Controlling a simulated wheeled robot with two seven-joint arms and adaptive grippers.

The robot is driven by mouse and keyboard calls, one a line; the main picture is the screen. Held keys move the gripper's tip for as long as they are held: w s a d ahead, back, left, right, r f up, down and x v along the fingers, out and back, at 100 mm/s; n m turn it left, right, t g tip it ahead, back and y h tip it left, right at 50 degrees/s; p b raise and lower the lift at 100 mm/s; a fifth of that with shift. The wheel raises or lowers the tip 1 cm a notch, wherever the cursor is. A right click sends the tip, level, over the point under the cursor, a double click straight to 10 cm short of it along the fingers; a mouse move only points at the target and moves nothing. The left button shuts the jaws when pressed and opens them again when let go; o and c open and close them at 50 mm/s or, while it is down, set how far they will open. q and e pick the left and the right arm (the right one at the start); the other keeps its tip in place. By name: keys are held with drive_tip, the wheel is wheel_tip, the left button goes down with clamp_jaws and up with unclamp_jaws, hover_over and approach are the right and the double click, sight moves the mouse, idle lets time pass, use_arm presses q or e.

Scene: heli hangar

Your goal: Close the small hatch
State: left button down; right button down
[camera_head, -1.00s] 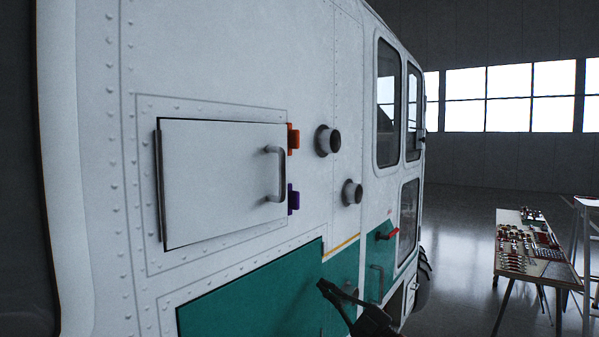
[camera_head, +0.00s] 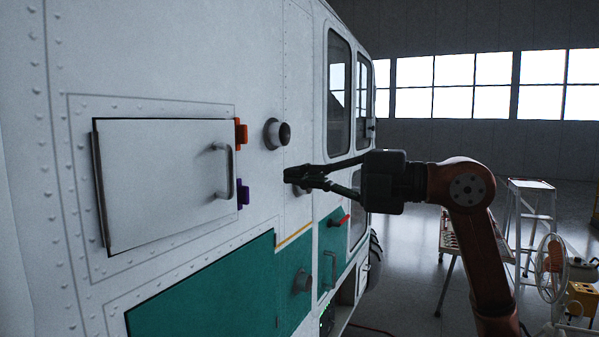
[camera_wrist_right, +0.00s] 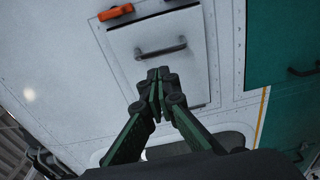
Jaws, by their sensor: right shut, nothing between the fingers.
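The small hatch (camera_head: 165,185) is a white square panel in the white riveted side of the vehicle, at left in the head view. A dark gap shows along its left and top edges. It has a grey bar handle (camera_head: 228,172) near its right edge. An orange latch (camera_head: 241,133) and a purple latch (camera_head: 244,194) sit just beyond that edge. My right gripper (camera_head: 290,174) is shut and empty, to the right of the handle and apart from it. In the right wrist view the shut fingertips (camera_wrist_right: 157,77) appear below the handle (camera_wrist_right: 160,49); the orange latch (camera_wrist_right: 116,12) is at upper left. My left gripper is not in view.
A round port (camera_head: 277,133) protrudes right of the hatch; another (camera_head: 301,190) is partly behind my right gripper. Below is a green panel (camera_head: 205,290). A red handle (camera_head: 340,221) is farther right.

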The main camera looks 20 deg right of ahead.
sight(232, 172)
drive_tip(key=p+x, duration=0.3)
drive_tip(key=x, duration=0.7)
drive_tip(key=shift+w+a, duration=0.25)
drive_tip(key=shift+a, duration=0.05)
drive_tip(key=shift+w+a+r+p, duration=0.1)
drive_tip(key=shift+w+a+p, duration=0.05)
drive_tip(key=shift+w+p, duration=0.35)
drive_tip(key=shift+w+a+r+p, duration=0.15)
drive_tip(key=shift+w+p, duration=0.15)
drive_tip(key=shift+w, duration=0.3)
drive_tip(key=shift+w+a+f, duration=0.1)
drive_tip(key=shift+w+f, duration=0.05)
drive_tip(key=shift+w, duration=0.25)
drive_tip(key=shift+f, duration=0.1)
